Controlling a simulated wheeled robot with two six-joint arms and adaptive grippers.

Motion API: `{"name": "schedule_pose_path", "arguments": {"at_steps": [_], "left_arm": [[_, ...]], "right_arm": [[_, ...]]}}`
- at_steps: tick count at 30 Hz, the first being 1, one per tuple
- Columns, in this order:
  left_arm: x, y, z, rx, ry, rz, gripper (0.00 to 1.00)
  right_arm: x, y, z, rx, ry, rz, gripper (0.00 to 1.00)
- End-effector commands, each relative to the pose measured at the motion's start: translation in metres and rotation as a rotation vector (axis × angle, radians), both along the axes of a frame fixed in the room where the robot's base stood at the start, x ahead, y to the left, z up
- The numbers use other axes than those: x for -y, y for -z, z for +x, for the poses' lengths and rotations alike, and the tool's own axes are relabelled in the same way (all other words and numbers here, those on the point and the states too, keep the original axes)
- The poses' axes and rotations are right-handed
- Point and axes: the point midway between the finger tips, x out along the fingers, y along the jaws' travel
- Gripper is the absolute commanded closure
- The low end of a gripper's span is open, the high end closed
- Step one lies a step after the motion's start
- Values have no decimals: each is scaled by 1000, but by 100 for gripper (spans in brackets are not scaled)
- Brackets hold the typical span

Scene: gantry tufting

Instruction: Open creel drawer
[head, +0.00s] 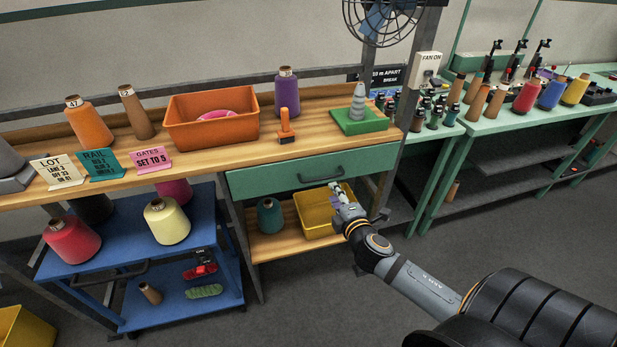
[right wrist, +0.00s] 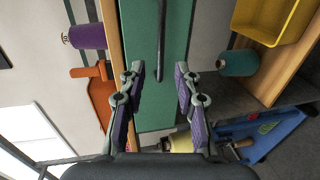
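The creel drawer (head: 260,181) has a green front with a dark bar handle (head: 320,173) and sits under the wooden bench top. It looks closed. My right gripper (head: 338,190) is just in front of and below the handle's right part. In the right wrist view, the two fingers of my right gripper (right wrist: 160,72) are spread apart with nothing between them. The handle (right wrist: 161,35) runs upright in that view, ahead of the gap, with the green drawer front (right wrist: 178,50) behind it. I cannot tell whether the fingers touch anything. My left gripper is not in view.
A yellow bin (head: 318,222) and a teal cone (head: 270,215) stand on the shelf below the drawer. A blue cart (head: 120,232) with yarn cones is at the left. An orange bin (head: 180,135) and cones stand on the bench top (head: 210,160).

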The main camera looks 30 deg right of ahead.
Motion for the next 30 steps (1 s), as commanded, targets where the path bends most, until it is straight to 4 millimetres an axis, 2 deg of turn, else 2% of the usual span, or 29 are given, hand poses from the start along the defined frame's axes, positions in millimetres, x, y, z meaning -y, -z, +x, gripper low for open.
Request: {"name": "schedule_pose_path", "arguments": {"at_steps": [5,12,18,29,30], "left_arm": [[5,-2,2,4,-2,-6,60],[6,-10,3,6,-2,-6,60],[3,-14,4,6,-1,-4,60],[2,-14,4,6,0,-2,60],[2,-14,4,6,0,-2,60]], "right_arm": [[5,3,17,1,5,6,67],[17,12,66,2,5,7,67],[23,20,93,-1,3,6,67],[24,23,100,-2,1,5,67],[24,23,100,-2,1,5,73]]}}
